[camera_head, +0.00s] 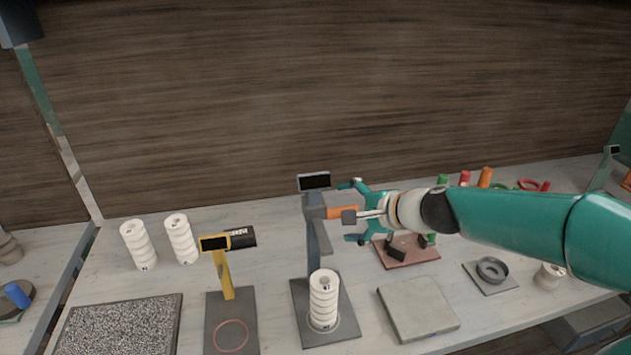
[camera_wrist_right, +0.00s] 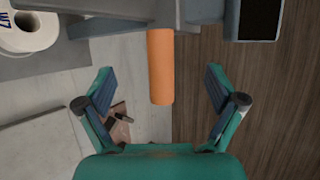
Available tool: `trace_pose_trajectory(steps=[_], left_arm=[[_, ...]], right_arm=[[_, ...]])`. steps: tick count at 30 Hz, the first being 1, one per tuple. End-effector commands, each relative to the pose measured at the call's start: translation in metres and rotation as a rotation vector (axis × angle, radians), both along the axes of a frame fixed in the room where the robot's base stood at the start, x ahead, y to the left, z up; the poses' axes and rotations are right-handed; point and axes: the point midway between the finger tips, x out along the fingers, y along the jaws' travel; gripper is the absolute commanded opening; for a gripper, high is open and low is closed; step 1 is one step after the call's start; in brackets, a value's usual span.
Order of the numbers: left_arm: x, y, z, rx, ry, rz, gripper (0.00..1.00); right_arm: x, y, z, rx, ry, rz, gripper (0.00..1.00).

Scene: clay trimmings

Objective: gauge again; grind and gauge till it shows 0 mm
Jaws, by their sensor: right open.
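The grey gauge stand (camera_head: 313,240) has a dark display (camera_head: 314,181) on top, with no reading that I can make out. Its orange handle (camera_head: 340,212) sticks out to the right and also shows in the right wrist view (camera_wrist_right: 160,62). A white ribbed clay stack (camera_head: 323,298) stands upright on the gauge's base plate (camera_head: 345,325); part of its top shows in the right wrist view (camera_wrist_right: 30,30). My right gripper (camera_head: 354,212) is open, its fingers on either side of the handle with gaps to both (camera_wrist_right: 159,88). My left gripper is out of view.
A rough speckled grinding plate (camera_head: 120,325) lies front left, with two more white stacks (camera_head: 138,245) (camera_head: 181,240) behind it. A yellow stand (camera_head: 227,275) with a display is left of the gauge. A grey slab (camera_head: 418,308) and a ring on a plate (camera_head: 491,270) lie right.

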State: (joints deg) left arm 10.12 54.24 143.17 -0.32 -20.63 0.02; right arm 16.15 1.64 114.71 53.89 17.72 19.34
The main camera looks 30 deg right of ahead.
Motion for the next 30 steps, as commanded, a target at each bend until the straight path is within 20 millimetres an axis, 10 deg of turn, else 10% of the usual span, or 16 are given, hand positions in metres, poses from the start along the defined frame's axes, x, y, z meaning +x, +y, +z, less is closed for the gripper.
trace_pose_trajectory(steps=[18,30], left_arm=[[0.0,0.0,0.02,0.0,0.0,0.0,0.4],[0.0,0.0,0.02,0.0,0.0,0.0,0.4]], right_arm=[[-0.057,-0.015,0.039,0.0,-0.001,-0.001,0.94],[-0.059,-0.016,0.04,0.0,-0.001,0.0,0.94]])
